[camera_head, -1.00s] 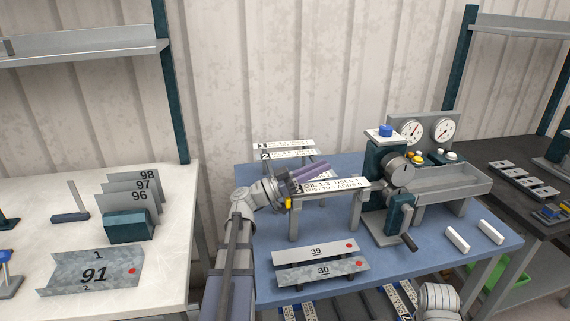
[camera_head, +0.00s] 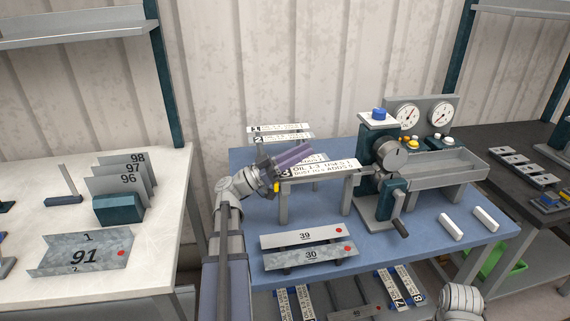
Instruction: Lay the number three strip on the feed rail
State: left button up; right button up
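The number three strip (camera_head: 325,168) is a white printed plate with a black 3 at its left end. It lies along the top of the raised feed rail (camera_head: 320,183), its right end close to the teal machine (camera_head: 375,145). Whether it sits fully flat on the rail is hard to tell. My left gripper (camera_head: 296,154) is at the strip's left end, its purple fingers pointing back and right behind the strip. The fingers look parted, with no strip clearly between them. Only a grey part of my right arm shows at the bottom right; its gripper is out of view.
Strips 1 (camera_head: 282,128) and 2 (camera_head: 282,138) lie on a rack behind. Plates 39 (camera_head: 306,236) and 30 (camera_head: 310,254) lie in front. More strips lie on the lower shelf.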

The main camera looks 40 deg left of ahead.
aim_at(293, 174)
pick_arm(q)
jog(key=shift+g+y, duration=0.8)
jog(key=shift+g, duration=0.1)
jog(key=s+f, duration=0.1)
jog(key=f, duration=0.2)
jog(key=s+f, duration=0.1)
jog(key=shift+s+a+f, duration=0.35)
jog(key=shift+f, duration=0.05)
jog(key=a, duration=0.2)
jog(key=s+a+r+n+t, duration=0.1)
jog(key=shift+s+r, duration=0.15)
jog(key=shift+r, duration=0.2)
jog(key=shift+a, duration=0.15)
pick_arm(e)
jog(key=shift+a+f, duration=0.25)
jog(key=shift+a, duration=0.35)
